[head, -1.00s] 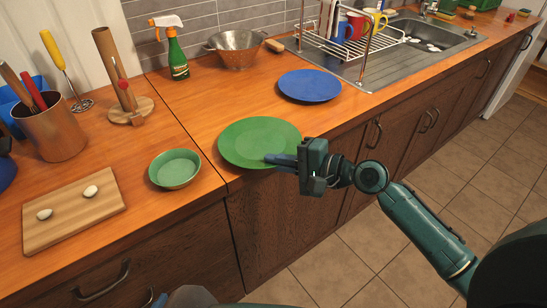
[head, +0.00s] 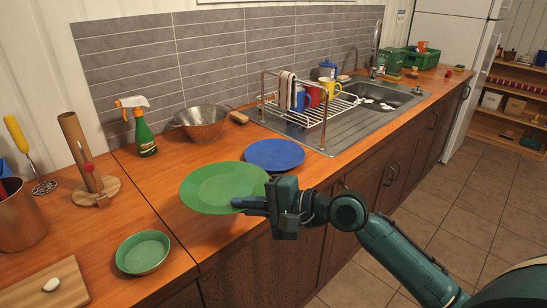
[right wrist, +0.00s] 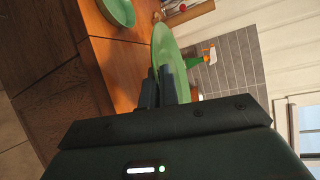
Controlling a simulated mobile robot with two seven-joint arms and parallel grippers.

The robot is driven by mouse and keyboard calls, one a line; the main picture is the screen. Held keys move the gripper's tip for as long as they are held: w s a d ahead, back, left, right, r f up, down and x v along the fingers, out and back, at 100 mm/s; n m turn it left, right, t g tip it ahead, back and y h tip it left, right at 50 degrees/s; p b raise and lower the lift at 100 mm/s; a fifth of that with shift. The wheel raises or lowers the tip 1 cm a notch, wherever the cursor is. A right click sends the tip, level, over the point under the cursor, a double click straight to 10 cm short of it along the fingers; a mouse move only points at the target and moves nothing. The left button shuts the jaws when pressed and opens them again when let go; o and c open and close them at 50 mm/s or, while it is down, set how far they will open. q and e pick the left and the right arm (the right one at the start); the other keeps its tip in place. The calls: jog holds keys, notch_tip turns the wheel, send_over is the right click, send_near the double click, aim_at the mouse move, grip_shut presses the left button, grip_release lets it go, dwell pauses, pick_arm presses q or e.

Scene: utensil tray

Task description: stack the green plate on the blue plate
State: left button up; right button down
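The green plate (head: 215,185) is held by its near right rim in my right gripper (head: 244,203), slightly raised above the wooden counter and roughly level. In the right wrist view the fingers (right wrist: 165,88) are closed on the rim of the green plate (right wrist: 160,52), seen edge-on. The blue plate (head: 275,154) lies flat on the counter, behind and to the right of the green plate. In the head view the green plate's right edge comes close to the blue plate's left edge. My left gripper is not in view.
A dish rack (head: 308,118) with mugs stands right of the blue plate, by the sink (head: 385,104). A colander (head: 203,124) and spray bottle (head: 144,137) stand behind. A green bowl (head: 142,252) sits at the front left. Some counter between colander and plates is clear.

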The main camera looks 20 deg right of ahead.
dwell(0.6)
jog(key=shift+s+a+f+m+t+h, duration=0.25)
jog(key=shift+f+m+t+h, duration=0.05)
jog(key=shift+f, duration=0.1)
jog(key=s+d+f+m+t+h+p, duration=0.3)
jog(key=s+d+m+t+h, duration=0.2)
jog(key=s+m+h, duration=0.5)
jog(key=w+r+n+h, duration=0.1)
jog(key=w+r, duration=0.2)
jog(key=w, duration=0.3)
jog(key=shift+d+r, duration=0.2)
jog(key=shift+d, duration=0.2)
